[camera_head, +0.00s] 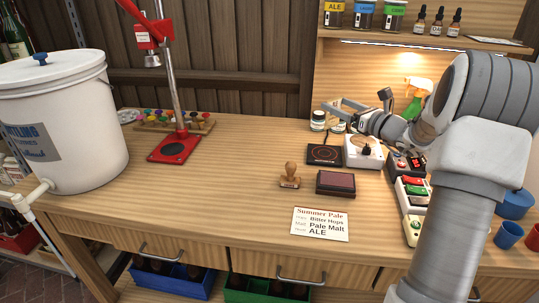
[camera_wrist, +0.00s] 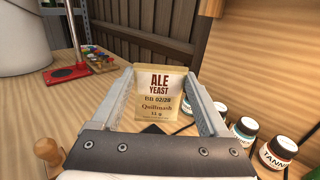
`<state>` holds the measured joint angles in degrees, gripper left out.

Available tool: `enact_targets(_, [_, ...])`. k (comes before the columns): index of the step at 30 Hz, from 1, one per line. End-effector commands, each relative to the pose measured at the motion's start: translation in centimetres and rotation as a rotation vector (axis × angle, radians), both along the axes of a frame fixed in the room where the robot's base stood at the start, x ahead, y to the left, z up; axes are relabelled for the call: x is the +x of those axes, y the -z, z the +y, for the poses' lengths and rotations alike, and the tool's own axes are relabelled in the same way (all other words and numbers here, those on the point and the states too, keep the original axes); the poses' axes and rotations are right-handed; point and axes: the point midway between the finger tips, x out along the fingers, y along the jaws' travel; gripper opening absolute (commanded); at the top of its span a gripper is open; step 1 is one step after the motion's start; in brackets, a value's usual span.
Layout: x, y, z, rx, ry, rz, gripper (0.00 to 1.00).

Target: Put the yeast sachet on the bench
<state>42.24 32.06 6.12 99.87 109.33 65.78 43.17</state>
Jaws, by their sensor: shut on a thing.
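The yeast sachet (camera_wrist: 160,98) is a cream packet printed "ALE YEAST". It stands upright between the two fingers of my gripper (camera_wrist: 160,80) in the wrist view, and the fingers are shut on it. In the head view my gripper (camera_head: 336,106) is over the back right of the bench, near small jars. I cannot make out the sachet there. The wooden bench (camera_head: 225,170) spans the middle of the head view. I cannot tell how high the sachet is above it.
Small jars (camera_head: 318,120), a black pad (camera_head: 324,154) and a white device (camera_head: 363,152) crowd the back right. A stamp (camera_head: 290,176), ink pad (camera_head: 336,184) and card (camera_head: 320,224) lie mid-bench. A red press (camera_head: 174,146) and white bucket (camera_head: 62,120) stand left. The centre-left is clear.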

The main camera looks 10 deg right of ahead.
Motion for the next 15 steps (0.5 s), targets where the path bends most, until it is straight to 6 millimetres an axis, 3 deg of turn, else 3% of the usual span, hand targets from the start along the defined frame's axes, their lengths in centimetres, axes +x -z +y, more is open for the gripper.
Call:
enact_targets(4, [0.0, 0.2, 0.3, 0.0, -0.001, 0.0, 0.01])
enact_targets(7, [0.0, 1.1, 1.6, 0.002, -0.003, 0.0, 0.01])
enact_targets(15, [0.0, 4.9, 7.7, 0.002, -0.005, 0.002, 0.01])
